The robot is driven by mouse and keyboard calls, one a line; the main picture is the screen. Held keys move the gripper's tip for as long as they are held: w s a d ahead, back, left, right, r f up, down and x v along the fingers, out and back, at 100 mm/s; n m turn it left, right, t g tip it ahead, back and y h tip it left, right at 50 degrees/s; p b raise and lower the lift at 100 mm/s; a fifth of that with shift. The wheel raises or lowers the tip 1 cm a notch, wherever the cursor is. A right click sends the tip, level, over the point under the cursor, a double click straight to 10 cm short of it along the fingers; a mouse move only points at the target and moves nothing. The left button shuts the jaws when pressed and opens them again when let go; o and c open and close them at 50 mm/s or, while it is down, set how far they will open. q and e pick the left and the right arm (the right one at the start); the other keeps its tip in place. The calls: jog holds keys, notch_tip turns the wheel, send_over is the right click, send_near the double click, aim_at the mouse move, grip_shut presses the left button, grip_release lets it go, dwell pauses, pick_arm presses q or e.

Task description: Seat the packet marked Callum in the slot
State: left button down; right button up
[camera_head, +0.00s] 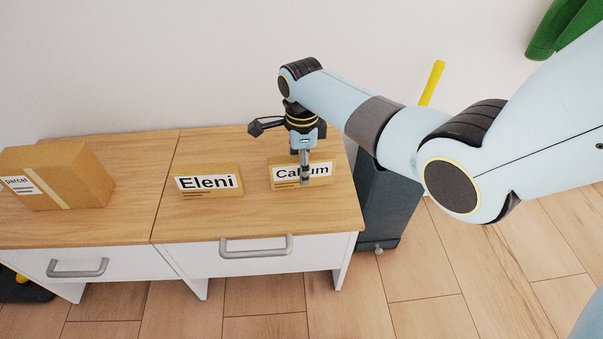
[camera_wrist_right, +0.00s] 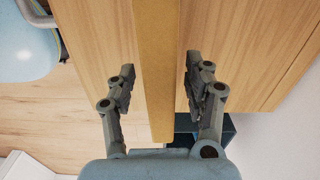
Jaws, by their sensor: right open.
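The packet marked Callum (camera_head: 318,174) is a brown box with a white label, upright on the wooden cabinet top. The packet marked Eleni (camera_head: 208,182) stands to its left, apart from it. My right gripper (camera_head: 304,172) is over the Callum packet, one finger in front of its label and hiding part of the name. In the right wrist view the gripper (camera_wrist_right: 160,85) is open, with the packet's narrow brown top (camera_wrist_right: 157,50) between its fingers and a gap on each side. No slot can be made out. My left gripper is not in view.
A parcel box (camera_head: 70,176) lies on the cabinet top (camera_head: 135,215) at the left. A dark grey bin (camera_head: 385,210) stands beside the cabinet's right end. A white wall is close behind. The wood in front of the packets is clear.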

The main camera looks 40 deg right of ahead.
grip_shut()
dwell(0.3)
